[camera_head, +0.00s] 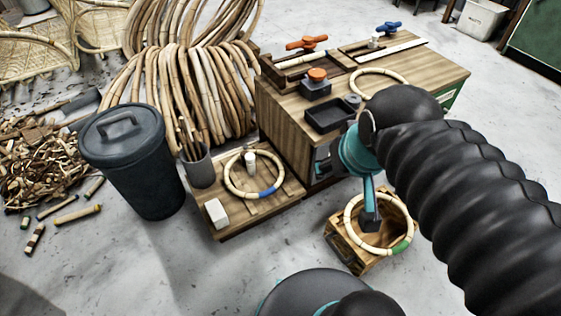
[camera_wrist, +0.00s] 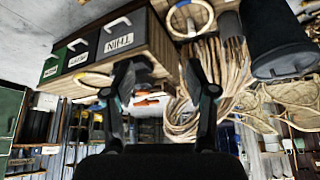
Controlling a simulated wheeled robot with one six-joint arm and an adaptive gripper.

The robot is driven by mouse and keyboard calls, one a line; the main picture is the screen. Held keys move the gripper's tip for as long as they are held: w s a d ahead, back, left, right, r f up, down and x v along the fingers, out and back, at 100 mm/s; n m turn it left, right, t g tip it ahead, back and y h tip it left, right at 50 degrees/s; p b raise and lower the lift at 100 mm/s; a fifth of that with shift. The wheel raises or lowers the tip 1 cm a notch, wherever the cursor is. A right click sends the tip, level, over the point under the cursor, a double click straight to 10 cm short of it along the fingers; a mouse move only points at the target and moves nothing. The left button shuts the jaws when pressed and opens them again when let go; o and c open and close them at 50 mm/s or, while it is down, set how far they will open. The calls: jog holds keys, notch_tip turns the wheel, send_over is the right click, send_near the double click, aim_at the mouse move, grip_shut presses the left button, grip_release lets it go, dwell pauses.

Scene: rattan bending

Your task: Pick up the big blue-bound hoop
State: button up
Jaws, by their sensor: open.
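The blue-bound hoop (camera_head: 267,192) is a pale rattan ring with one blue wrapped section. It lies on a low wooden platform (camera_head: 240,226) left of the workbench, around a white upright peg (camera_head: 250,163). A hoop on that platform shows at the top of the wrist view (camera_wrist: 172,18), its binding not clear there. My gripper (camera_wrist: 160,72) is open and empty, its two dark fingers spread apart. It is away from the hoop. In the head view my arm hides much of the area by the workbench.
A green-bound hoop (camera_head: 402,247) rests on a wooden crate (camera_head: 352,258). Another hoop (camera_head: 378,71) lies on the workbench (camera_head: 285,120).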

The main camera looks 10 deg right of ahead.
jog(key=w+a+f+m+g+b, duration=0.2)
jog(key=w+f+m, duration=0.15)
jog(key=w, duration=0.75)
jog(key=m+g+h+b, duration=0.1)
jog(key=m+g+b, duration=0.35)
jog(key=m, duration=0.75)
send_over(262, 193)
jog(key=a+b, duration=0.1)
jog(key=shift+t, duration=0.55)
jog(key=f, duration=4.3)
jog(key=shift+w+f, duration=0.35)
jog(key=shift+f, duration=0.05)
jog(key=shift+s+d+f+b, duration=0.1)
jog(key=shift+d+f+b, duration=0.05)
jog(key=shift+f, duration=0.7)
jog(key=shift+s+d+f+b, duration=0.1)
jog(key=shift+f+b, duration=0.1)
jog(key=shift+f, duration=0.7)
jog(key=shift+s+d+f+b, duration=0.1)
jog(key=shift+d+f+b, duration=0.05)
jog(key=shift+f, duration=0.7)
grip_shut()
